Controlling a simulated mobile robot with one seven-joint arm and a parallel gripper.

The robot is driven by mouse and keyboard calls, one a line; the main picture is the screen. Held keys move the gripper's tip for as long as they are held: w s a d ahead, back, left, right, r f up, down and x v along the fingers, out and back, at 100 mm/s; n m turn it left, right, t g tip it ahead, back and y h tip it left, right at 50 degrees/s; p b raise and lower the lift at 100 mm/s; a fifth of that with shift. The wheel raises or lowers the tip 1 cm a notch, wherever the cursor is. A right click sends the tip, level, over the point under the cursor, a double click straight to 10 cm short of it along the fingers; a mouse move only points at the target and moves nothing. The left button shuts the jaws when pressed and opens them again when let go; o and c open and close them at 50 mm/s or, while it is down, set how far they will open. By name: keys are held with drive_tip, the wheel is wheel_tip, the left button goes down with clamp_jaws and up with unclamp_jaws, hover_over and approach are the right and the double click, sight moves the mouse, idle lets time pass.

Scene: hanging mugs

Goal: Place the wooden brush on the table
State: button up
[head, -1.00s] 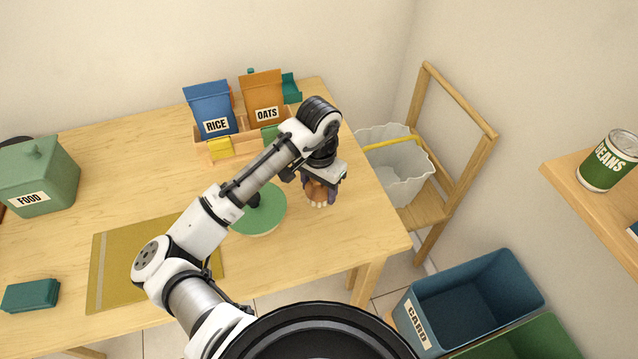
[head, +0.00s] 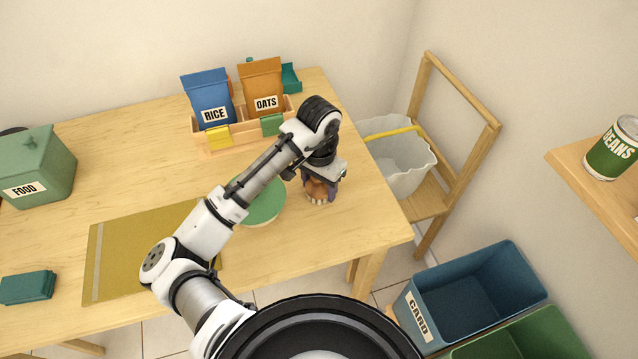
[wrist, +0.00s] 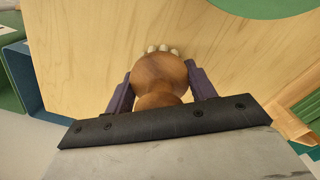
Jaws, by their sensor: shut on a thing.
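The wooden brush (wrist: 160,75) is a round brown piece with a narrower neck and pale bristle tufts at its far edge. My gripper (wrist: 160,88) is shut on it, with a purple finger on each side. In the head view the brush (head: 317,189) shows under my gripper (head: 321,188), over the right part of the wooden table (head: 300,240). The bristles point down towards the tabletop. I cannot tell whether they touch it.
A green round lid or plate (head: 262,204) lies just left of my gripper, partly behind my arm. A wooden rack (head: 215,148) with rice and oats bags stands behind. The table's right edge is close, with a chair holding a white bin (head: 400,165) beyond. The table front right is clear.

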drive_tip(key=shift+f, duration=0.25)
drive_tip(key=o, duration=1.1)
wheel_tip(320, 180, up, 14)
drive_tip(key=shift+f, duration=0.1)
